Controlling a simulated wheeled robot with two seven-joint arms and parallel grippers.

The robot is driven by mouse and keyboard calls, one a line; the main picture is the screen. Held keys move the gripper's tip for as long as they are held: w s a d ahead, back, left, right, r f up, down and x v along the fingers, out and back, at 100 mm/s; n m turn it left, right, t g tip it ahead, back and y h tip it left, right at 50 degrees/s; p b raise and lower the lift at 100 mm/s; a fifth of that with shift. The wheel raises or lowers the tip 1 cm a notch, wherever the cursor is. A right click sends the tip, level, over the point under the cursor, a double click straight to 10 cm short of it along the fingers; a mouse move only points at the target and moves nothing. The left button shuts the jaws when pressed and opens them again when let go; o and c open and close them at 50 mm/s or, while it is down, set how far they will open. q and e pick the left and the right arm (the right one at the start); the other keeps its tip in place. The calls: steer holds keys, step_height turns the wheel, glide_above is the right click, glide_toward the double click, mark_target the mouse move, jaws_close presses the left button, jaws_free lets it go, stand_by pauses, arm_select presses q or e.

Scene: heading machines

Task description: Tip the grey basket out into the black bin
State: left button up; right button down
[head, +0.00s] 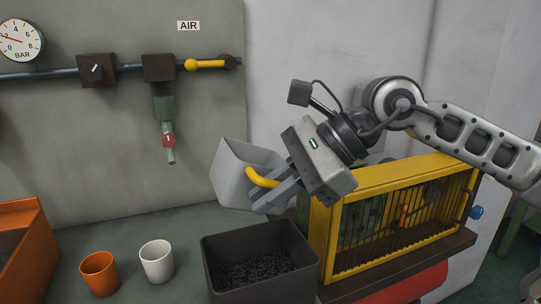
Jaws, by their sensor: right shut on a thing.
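The grey basket (232,168) is held up in the air, tilted, above and behind the black bin. Its inside cannot be seen well. My right gripper (262,188) is shut on the basket's yellow handle (262,178). The black bin (260,287) stands on the bench below, open at the top, with many small dark pieces (262,270) in its bottom. The basket is apart from the bin. My left gripper is not in view.
A yellow-framed cage (330,222) stands just right of the bin, under my right arm. A white cup (157,262) and an orange cup (100,274) stand left of the bin. An orange box (22,215) is at far left. An air pipe (120,71) with valves runs along the wall.

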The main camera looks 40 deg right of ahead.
steer(key=shift+r+h+p, duration=0.3)
steer(key=shift+r+p, duration=0.15)
steer(key=shift+p, duration=0.55)
steer(key=shift+r+n+g+h, duration=0.25)
steer(key=shift+g+h, duration=0.25)
steer(key=shift+h, duration=0.7)
steer(key=shift+f+h+b, duration=0.5)
steer(key=shift+h+b, duration=0.1)
